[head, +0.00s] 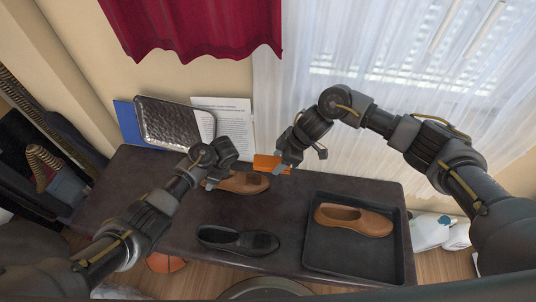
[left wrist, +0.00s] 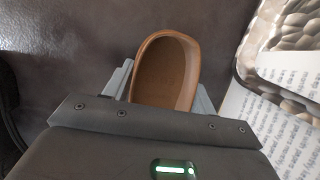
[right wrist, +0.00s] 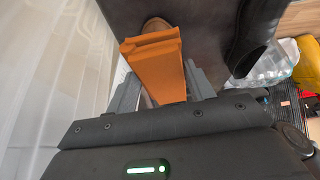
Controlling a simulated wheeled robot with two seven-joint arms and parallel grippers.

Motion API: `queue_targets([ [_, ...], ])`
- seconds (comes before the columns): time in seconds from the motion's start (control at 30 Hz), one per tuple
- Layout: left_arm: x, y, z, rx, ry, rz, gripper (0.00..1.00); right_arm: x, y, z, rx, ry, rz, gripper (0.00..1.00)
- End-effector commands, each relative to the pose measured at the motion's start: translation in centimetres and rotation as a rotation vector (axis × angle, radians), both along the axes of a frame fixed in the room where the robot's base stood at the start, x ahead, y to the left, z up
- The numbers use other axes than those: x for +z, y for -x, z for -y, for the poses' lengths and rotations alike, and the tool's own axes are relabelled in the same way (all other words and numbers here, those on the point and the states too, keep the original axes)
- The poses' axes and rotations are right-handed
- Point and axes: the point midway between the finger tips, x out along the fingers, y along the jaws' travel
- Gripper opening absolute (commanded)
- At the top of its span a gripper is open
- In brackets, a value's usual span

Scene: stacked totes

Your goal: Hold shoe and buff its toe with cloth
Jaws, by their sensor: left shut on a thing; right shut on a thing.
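A brown slip-on shoe (head: 245,184) lies on the dark table near its back edge. My left gripper (head: 214,182) is shut on its heel end; the left wrist view shows the open shoe (left wrist: 165,75) between the jaws. My right gripper (head: 284,167) is shut on an orange folded cloth (head: 266,162), which fills its jaws in the right wrist view (right wrist: 155,65). In the right wrist view the toe (right wrist: 156,24) shows just beyond the cloth. I cannot tell whether they touch.
A tan shoe (head: 352,220) lies in a black tray (head: 340,264) at the table's right. A black shoe (head: 238,240) lies at the front middle. A hammered metal tray (head: 172,122), a blue folder (head: 127,122) and printed paper (head: 234,121) are at the back left. The left tabletop is clear.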

Motion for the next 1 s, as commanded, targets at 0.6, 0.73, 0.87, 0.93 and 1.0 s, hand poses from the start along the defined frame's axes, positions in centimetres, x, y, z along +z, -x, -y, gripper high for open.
queue_targets([
  [0.6, 0.0, 0.0, 0.0, 0.001, 0.000, 0.001, 0.26, -3.0, -0.2, -1.0, -0.006, -0.122, 0.015, 0.31],
  [0.73, 0.0, 0.0, 0.0, 0.001, 0.000, 0.001, 0.26, -4.1, -0.1, -1.2, -0.006, -0.121, 0.013, 0.31],
  [0.87, 0.0, 0.0, 0.0, 0.001, 0.000, 0.001, 0.26, -5.5, -0.2, -1.5, -0.006, -0.120, 0.013, 0.31],
  [0.93, 0.0, 0.0, 0.0, 0.001, 0.000, 0.001, 0.26, -6.3, -0.2, -1.6, -0.006, -0.120, 0.014, 0.31],
  [1.0, 0.0, 0.0, 0.0, 0.001, 0.000, 0.001, 0.26, -6.9, -0.2, -1.7, -0.005, -0.120, 0.014, 0.31],
])
